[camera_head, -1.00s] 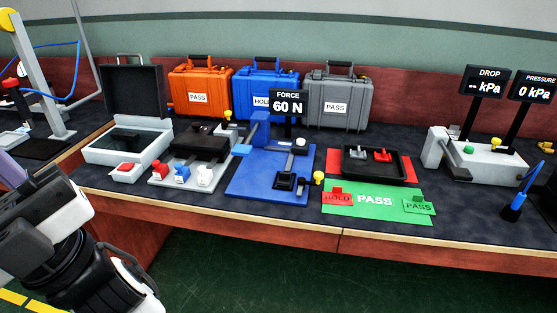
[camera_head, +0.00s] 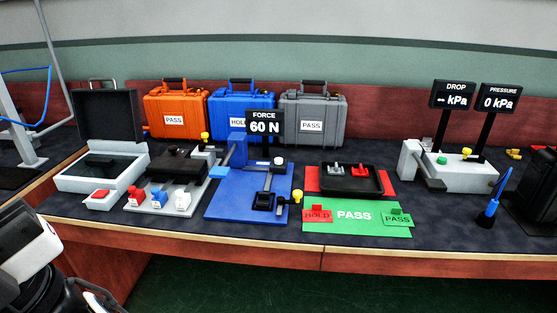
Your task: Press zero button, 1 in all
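No label reading zero can be made out on any button. A red button (camera_head: 101,193) sits on a small white base at the front left. Red (camera_head: 136,192), blue (camera_head: 159,196) and white (camera_head: 182,199) buttons stand in a row on a grey plate. A green button (camera_head: 441,160) and a yellow knob (camera_head: 466,153) are on the white box (camera_head: 472,174) at the right, below the DROP display (camera_head: 454,95) and PRESSURE display (camera_head: 499,98). Part of my arm shows at the lower left, well short of the buttons. My gripper's fingers are out of view.
A blue press stand (camera_head: 228,205) with a 60 N FORCE display (camera_head: 264,124) stands mid-bench. A black tray (camera_head: 377,184) with small parts lies behind a green PASS mat (camera_head: 319,226). Orange (camera_head: 155,104), blue (camera_head: 219,98) and grey (camera_head: 334,103) cases stand behind.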

